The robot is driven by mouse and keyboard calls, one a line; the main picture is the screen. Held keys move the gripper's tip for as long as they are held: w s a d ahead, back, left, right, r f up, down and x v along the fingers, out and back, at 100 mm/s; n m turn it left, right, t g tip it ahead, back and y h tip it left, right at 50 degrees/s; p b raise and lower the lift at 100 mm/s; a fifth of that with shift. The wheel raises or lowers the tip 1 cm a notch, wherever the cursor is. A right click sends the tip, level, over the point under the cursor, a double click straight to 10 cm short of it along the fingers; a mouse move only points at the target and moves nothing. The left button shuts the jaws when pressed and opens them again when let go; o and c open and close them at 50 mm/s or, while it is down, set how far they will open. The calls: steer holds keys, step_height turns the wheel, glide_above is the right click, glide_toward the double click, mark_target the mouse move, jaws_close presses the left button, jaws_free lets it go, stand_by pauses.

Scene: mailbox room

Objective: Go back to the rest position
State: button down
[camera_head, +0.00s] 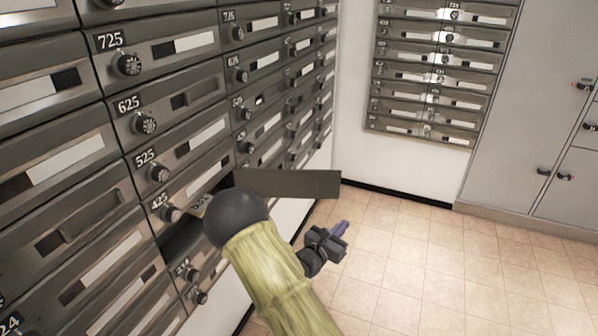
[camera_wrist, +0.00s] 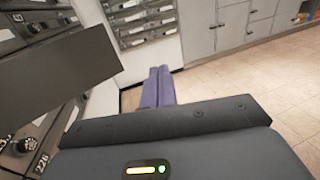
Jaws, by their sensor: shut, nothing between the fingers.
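My gripper (camera_head: 338,231) is in the head view, low and right of the mailbox wall, over the tiled floor. Its purple fingers are shut together with nothing between them; they also show in the wrist view (camera_wrist: 158,88). An open mailbox door (camera_head: 290,184) stands out from the wall just above and behind my gripper. In the wrist view the dark door panel (camera_wrist: 58,72) is close on the left, apart from the fingers. My arm hides part of the open box and the lower boxes.
The numbered mailbox wall (camera_head: 110,95) fills the left side. A second mailbox bank (camera_head: 440,70) hangs on the far white wall. Grey cabinets (camera_head: 535,110) stand at the right. The tiled floor (camera_head: 440,270) at the right and middle is clear.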

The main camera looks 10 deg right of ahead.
steer(key=s+d+m+g+y, duration=0.1)
steer(key=s+d+m+g, duration=0.3)
steer(key=s+m+g, duration=0.75)
steer(key=s+a+m+y, duration=0.8)
steer(key=s+a+y, duration=0.1)
steer(key=s, duration=0.3)
steer(key=a+r+m+t+y, duration=0.3)
steer(key=a+r+m+y, duration=0.1)
steer(key=a+r+m, duration=0.25)
steer(key=w+p+v, duration=0.3)
steer(key=p+v, duration=1.2)
steer(key=p, duration=0.2)
steer(key=shift+v, duration=0.75)
steer(key=shift+w, duration=0.2)
